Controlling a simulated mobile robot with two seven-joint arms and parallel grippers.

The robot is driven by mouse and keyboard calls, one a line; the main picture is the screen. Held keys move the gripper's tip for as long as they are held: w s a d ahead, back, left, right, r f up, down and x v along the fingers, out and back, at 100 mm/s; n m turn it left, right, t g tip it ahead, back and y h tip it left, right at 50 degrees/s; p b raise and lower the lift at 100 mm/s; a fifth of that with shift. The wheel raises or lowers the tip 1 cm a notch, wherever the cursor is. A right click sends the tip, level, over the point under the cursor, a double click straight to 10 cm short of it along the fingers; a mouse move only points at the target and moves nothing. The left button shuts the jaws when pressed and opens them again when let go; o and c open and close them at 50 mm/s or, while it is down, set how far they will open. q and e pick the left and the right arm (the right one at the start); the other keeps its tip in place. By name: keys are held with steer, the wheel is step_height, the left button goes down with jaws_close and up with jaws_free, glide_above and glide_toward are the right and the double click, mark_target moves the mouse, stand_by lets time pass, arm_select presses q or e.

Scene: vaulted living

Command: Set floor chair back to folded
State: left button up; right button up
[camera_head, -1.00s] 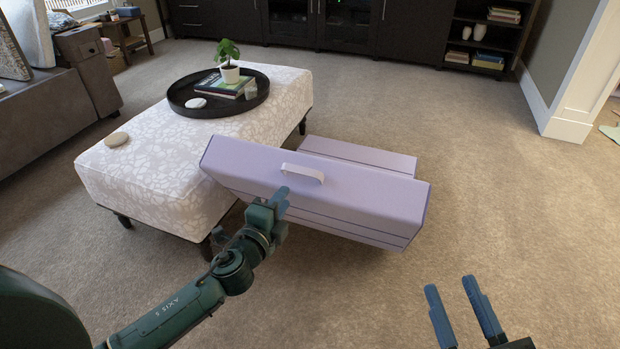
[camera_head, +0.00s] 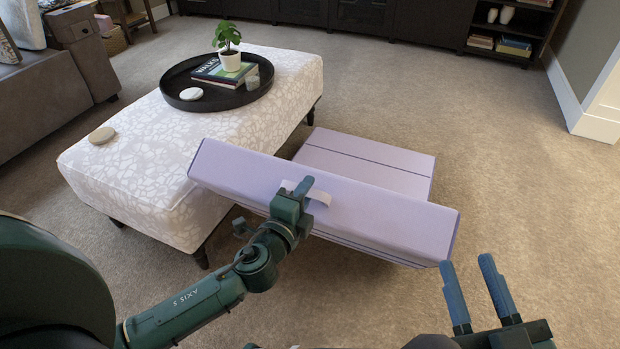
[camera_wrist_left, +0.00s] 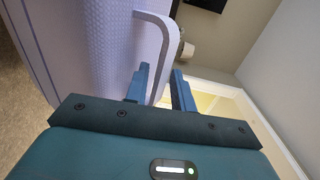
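The lilac floor chair stands on the carpet beside the ottoman. Its back (camera_head: 370,211) is raised and tilted at the near side of the flat seat (camera_head: 365,160). A pale strap handle (camera_head: 319,196) sticks out from the back's face. My left gripper (camera_head: 303,187) is at this handle and hides part of it. In the left wrist view, the handle (camera_wrist_left: 171,42) runs between the two fingers (camera_wrist_left: 160,85), with a small gap visible, so they look open around it. My right gripper (camera_head: 468,265) is open and empty, near the back's right end.
The patterned ottoman (camera_head: 140,165) stands close against the chair's left side, with a black tray (camera_head: 180,99), a plant, books and a stone (camera_head: 102,135) on it. Open carpet (camera_head: 530,170) lies to the right. Dark cabinets (camera_head: 420,30) line the far wall.

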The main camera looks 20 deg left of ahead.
arm_select(q)
steer(key=shift+w, duration=0.25)
jaws_close()
stand_by(0.5)
